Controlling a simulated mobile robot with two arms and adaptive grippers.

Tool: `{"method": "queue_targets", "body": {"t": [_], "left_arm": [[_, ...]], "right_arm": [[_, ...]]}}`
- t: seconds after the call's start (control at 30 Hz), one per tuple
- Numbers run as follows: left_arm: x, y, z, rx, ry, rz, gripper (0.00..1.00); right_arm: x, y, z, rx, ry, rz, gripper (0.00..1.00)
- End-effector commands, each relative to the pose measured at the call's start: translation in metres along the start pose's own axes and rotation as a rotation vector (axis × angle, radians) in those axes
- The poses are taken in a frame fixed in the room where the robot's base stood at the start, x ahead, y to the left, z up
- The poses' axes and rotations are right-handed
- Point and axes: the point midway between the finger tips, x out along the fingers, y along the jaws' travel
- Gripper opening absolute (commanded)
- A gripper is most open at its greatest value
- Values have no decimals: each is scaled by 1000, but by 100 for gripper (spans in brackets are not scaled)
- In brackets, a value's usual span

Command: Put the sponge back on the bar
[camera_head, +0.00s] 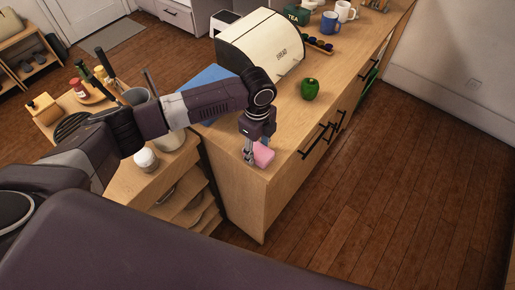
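A pink sponge (264,155) is at the near corner of the wooden counter (287,165), beside and partly under my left gripper (250,151). The gripper points down with its fingertips low over the counter top. A finger shows at the sponge's left side; the other finger is not clear, so I cannot tell whether it grips the sponge. The sponge appears to be on or just above the surface. My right gripper is out of view.
A green pepper (310,89), a cream bread box (262,47) and a blue mat (207,78) are on the counter. Mugs (330,22) and a TEA box (297,15) stand farther back. A lower shelf unit (143,184) with jars and utensils is at left. The floor at right is clear.

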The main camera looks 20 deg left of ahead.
Motion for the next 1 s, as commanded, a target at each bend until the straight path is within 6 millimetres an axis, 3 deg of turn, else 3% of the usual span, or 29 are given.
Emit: {"method": "queue_targets", "body": {"t": [0.1,0.47,1.0], "left_arm": [[0,0,0,0,0,0,60],[-6,-1,0,0,0,-1,60],[-106,-1,0,0,0,-3,60]], "right_arm": [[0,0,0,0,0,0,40],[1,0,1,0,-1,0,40],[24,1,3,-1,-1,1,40]]}}
